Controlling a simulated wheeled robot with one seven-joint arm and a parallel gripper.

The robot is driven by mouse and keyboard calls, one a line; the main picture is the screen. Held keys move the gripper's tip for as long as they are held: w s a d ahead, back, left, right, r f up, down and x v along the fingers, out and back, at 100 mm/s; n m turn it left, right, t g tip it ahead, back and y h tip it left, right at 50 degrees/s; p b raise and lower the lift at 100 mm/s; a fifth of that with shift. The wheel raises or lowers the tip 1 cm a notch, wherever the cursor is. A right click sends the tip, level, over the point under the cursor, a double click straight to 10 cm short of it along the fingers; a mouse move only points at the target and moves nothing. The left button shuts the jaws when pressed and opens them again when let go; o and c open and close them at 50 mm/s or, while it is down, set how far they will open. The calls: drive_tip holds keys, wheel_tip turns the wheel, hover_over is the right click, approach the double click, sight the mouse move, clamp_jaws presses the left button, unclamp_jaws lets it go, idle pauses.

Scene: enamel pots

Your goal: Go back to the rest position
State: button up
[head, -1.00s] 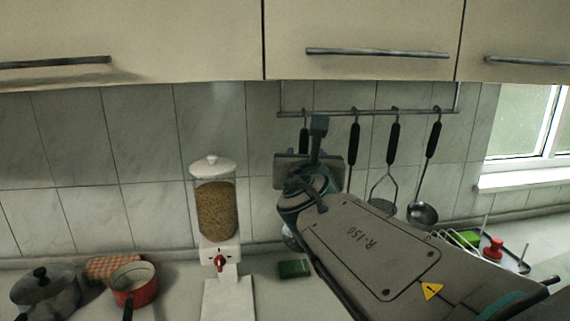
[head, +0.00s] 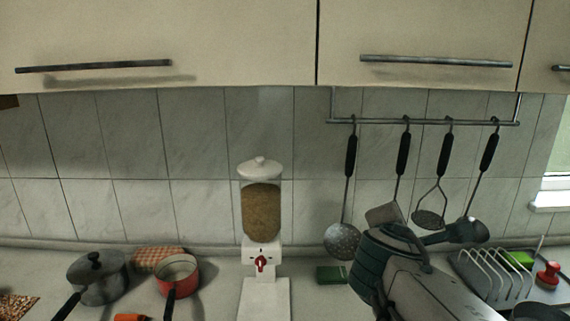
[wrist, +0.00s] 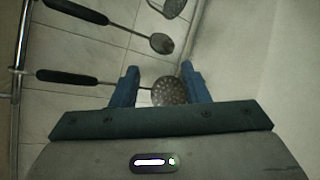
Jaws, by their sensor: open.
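My gripper (wrist: 160,85) shows in the wrist view with its two blue fingers apart and nothing held between them. Behind the gap hangs a skimmer (wrist: 168,92), seen beyond the fingertips; I cannot tell the distance. In the head view my arm reaches in from the lower right, in front of the hanging utensils. The fingers cannot be made out clearly in the head view. The skimmer (head: 342,240) hangs from the wall rail (head: 425,122), left of my arm.
A red pot (head: 178,275), a grey lidded pot (head: 97,278) and a checked cloth (head: 158,259) are at left. A grain dispenser (head: 261,210) stands mid-counter beside a green sponge (head: 331,273). A dish rack (head: 495,275) is at right. Cabinets (head: 420,30) hang above.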

drive_tip(key=s+a+f+m+g+y, duration=0.2)
drive_tip(key=s+f+m, duration=0.4)
drive_tip(key=f+m, duration=0.3)
drive_tip(key=s+a+f+m+g+y, duration=0.3)
drive_tip(key=s+f+m+g+y, duration=0.1)
drive_tip(key=s+f+m+g, duration=0.3)
drive_tip(key=f+m, duration=0.2)
drive_tip(key=m, duration=0.1)
